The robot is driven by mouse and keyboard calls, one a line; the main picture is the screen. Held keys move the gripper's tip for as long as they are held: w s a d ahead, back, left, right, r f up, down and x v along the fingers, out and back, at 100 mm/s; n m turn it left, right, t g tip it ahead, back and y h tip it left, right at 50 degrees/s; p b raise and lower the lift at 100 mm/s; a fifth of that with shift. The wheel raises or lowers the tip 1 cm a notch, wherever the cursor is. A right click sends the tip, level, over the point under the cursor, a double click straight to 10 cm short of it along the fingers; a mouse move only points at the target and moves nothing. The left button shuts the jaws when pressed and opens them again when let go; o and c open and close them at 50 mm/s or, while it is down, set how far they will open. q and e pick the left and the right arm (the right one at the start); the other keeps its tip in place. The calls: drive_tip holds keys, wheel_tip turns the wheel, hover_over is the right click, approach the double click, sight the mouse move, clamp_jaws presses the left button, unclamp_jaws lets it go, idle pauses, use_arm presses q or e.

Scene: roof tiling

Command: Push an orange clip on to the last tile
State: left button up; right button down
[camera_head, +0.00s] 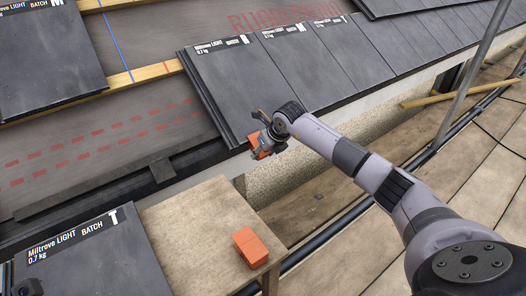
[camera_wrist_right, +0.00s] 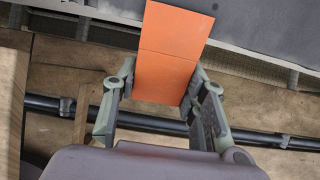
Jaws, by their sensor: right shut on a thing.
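My right gripper (camera_head: 266,143) is shut on an orange clip (camera_wrist_right: 170,45). In the right wrist view the clip is a flat two-part piece between the two fingers (camera_wrist_right: 163,78), its far end reaching over the grey tile edge. In the head view the gripper is at the lower edge of the leftmost tile (camera_head: 232,90) of the laid row, and mostly hides the clip. I cannot tell whether the clip touches the tile.
Another orange clip block (camera_head: 250,246) lies on a wooden table (camera_head: 190,225). A loose dark tile (camera_head: 90,262) is at lower left, and another (camera_head: 45,65) at upper left. Wooden battens (camera_head: 145,75) cross the bare underlay. A grey pole (camera_head: 470,75) stands at right.

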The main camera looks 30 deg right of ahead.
drive_tip(key=shift+w+r, duration=0.5)
drive_tip(key=shift+w, duration=0.2)
idle(0.6)
drive_tip(key=c, duration=0.9)
unclamp_jaws()
drive_tip(key=shift+s+f, duration=0.1)
drive_tip(key=shift+f, duration=0.05)
